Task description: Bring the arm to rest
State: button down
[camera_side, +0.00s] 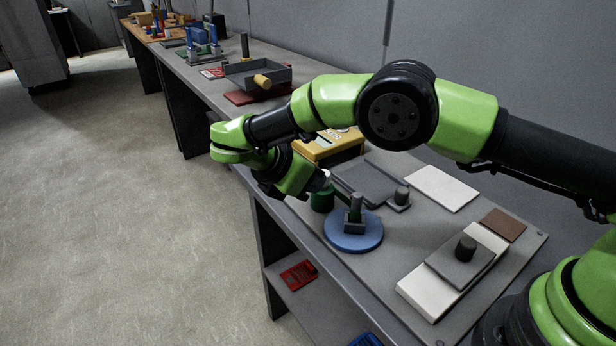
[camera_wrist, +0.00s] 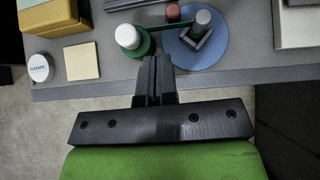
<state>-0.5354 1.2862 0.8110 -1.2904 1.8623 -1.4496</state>
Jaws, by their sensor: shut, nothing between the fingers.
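My gripper (camera_wrist: 153,72) shows in the wrist view with its two black fingers together and nothing between them. Its tips point toward the bench's front edge, close to a green holder (camera_wrist: 146,48) with a white-topped item (camera_wrist: 128,37). In the side view my arm reaches out over the bench with the wrist bent back near the front edge. The fingers are hidden there behind the wrist. A blue round base (camera_side: 353,238) with a grey upright post (camera_side: 356,207) stands just right of the wrist, and a green cylinder (camera_side: 322,200) is beside it.
A yellow box (camera_side: 332,149) stands behind the wrist. A dark flat tray (camera_side: 368,180), white plates (camera_side: 442,187) and a knobbed grey plate (camera_side: 460,267) lie on the bench. The floor in front is open.

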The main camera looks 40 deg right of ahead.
jog(key=s+d+r+m+y, duration=0.3)
jog(key=s+r+m, duration=0.15)
jog(key=r, duration=0.45)
jog(key=s+d+r+m+y, duration=0.3)
jog(key=r+m, duration=0.2)
jog(key=r, duration=0.4)
jog(key=s+r+m+t+y, duration=0.1)
jog(key=s+m+t+y, duration=0.1)
jog(key=s+m, duration=0.4)
jog(key=s+d+r+m+t+y, duration=0.1)
jog(key=s+m+t+y, duration=0.2)
jog(key=s+m, duration=0.4)
jog(key=s+t, duration=0.1)
jog(key=s, duration=0.2)
jog(key=shift+s+d+r+t, duration=0.25)
jog(key=shift+d+t, duration=0.05)
jog(key=shift+t, duration=0.1)
